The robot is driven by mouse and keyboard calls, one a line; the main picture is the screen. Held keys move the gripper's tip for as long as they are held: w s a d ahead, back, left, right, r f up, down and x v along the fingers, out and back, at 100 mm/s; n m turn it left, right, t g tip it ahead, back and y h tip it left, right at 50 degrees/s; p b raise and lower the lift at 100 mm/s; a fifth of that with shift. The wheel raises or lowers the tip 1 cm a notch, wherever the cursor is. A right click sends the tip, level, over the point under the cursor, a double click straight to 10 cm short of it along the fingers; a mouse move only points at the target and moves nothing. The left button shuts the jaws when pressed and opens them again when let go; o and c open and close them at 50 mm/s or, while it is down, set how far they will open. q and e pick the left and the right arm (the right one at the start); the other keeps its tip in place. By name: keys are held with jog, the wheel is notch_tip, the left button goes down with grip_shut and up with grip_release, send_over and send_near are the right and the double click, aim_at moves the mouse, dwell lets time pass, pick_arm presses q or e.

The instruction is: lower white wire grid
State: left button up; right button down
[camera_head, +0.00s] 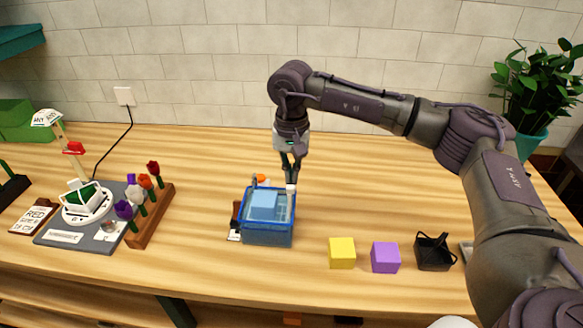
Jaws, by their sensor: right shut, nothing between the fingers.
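A white frame (78,187) stands tilted around a dark green block on a round white base (85,211), on the grey board at the left. It may be the white wire grid, but it is too small to make out wires. My right gripper (291,187) points down, shut and empty, at the back right corner of a blue see-through container (267,237). I cannot tell whether its fingertips touch the rim. My right gripper is far to the right of the white frame. My left gripper is out of view.
A wooden rack (149,226) with several coloured flowers stands between the grey board (60,227) and the container. A yellow cube (342,253), a purple cube (385,257) and a black basket (433,255) sit at the front right. The table behind them is clear.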

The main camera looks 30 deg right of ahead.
jog(key=shift+f, duration=0.4)
jog(key=shift+f+b, duration=0.85)
jog(key=shift+f, duration=0.3)
jog(key=shift+r+p, duration=1.35)
jog(key=shift+r, duration=1.2)
